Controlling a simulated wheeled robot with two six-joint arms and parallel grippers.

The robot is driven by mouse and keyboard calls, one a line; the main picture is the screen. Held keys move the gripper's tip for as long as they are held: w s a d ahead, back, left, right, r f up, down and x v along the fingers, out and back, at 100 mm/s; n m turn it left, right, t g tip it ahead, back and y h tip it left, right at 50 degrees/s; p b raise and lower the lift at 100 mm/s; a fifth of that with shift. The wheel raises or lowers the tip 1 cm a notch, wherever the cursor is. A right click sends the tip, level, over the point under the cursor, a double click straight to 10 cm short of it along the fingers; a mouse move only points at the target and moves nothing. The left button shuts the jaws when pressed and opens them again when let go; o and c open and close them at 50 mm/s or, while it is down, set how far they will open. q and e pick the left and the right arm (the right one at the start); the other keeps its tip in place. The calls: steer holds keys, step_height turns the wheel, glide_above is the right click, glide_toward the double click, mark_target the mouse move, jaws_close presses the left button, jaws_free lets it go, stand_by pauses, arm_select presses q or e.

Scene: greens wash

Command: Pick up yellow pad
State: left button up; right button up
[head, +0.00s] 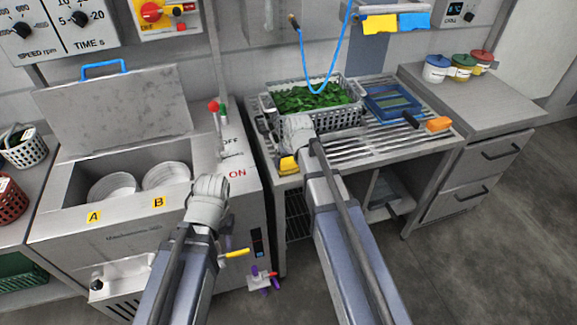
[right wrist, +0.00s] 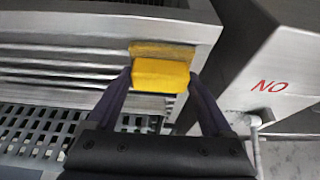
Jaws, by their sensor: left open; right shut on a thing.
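The yellow pad (head: 288,165) is at the left front corner of the slatted draining table. It also shows in the right wrist view (right wrist: 160,75), between the two dark fingers. My right gripper (head: 290,152) points down over the pad and is shut on it. The pad is at the metal table edge; I cannot tell whether it still touches the surface. My left gripper (head: 208,192) is open, in front of the wash machine and away from the pad. Its fingers are mostly hidden by my own arm.
A grey basket (head: 345,118) of greens and a blue-framed tray (head: 392,103) stand on the slatted table (head: 362,152). An orange block (head: 438,124) lies at its right. The wash machine (head: 120,238), with its lid up, stands close on the left.

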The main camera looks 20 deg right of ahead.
mark_target(289, 161)
steer(key=c, duration=0.7)
step_height(289, 161, up, 10)
steer(key=p, duration=1)
steer(key=o, duration=1)
steer(key=c, duration=0.7)
steer(key=shift+a, duration=0.1)
